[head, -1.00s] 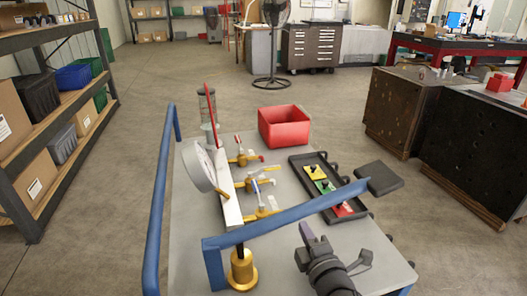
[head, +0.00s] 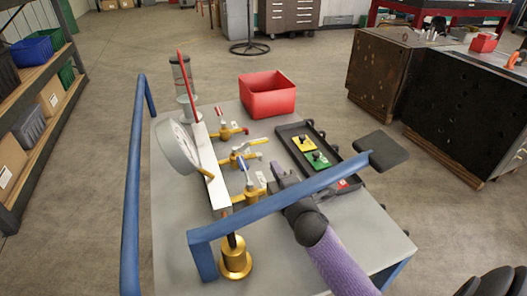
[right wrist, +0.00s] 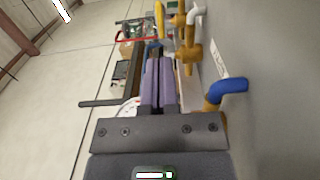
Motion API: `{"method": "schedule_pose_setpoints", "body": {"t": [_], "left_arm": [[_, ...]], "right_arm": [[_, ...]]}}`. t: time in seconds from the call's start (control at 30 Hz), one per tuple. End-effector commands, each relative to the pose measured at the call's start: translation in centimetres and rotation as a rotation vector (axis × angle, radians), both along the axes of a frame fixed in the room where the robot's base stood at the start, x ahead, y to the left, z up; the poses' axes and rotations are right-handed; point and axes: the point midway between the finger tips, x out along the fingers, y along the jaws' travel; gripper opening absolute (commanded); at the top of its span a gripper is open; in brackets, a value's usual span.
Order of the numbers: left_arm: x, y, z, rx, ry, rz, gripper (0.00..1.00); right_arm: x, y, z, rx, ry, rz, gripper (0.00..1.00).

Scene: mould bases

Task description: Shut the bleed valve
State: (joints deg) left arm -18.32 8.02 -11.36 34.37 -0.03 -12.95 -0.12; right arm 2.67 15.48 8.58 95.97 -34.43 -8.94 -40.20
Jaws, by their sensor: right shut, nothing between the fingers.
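A row of brass valves stands along a white panel on the grey cart. The far valve (head: 229,131) has a red handle. The middle valve (head: 240,155) has a pale lever and blue parts. The near valve (head: 250,190) has a blue handle and a white tag; its blue handle (right wrist: 229,86) shows right of my fingers in the right wrist view. Tags are too small to read, so I cannot tell which is the bleed valve. My right gripper (head: 279,171) is shut and empty, just right of the near valve and apart from it. My left gripper is out of view.
A blue rail (head: 290,198) crosses the cart's front, close to my right wrist. A gauge (head: 175,147) stands left of the panel. A black tray (head: 297,130) with coloured tags lies right, a red bin (head: 267,95) behind. The grey top (head: 350,235) is bare at the front right.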

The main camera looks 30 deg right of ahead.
Motion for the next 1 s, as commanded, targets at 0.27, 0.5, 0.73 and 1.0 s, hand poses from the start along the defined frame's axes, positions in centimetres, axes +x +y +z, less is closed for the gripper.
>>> {"method": "schedule_pose_setpoints", "body": {"t": [0.27,0.5,0.73,1.0], "left_arm": [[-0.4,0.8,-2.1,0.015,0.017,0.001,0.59],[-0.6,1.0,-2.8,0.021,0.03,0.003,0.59],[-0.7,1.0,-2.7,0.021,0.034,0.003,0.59],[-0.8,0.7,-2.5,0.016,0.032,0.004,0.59]], "right_arm": [[5.6,-1.4,-0.3,-0.001,0.0,0.0,0.0],[7.8,-1.9,-0.2,0.0,0.001,-0.001,0.0],[7.9,-1.9,0.0,0.0,0.001,0.0,0.0],[7.8,-1.7,0.1,0.0,0.001,0.008,0.0]]}}
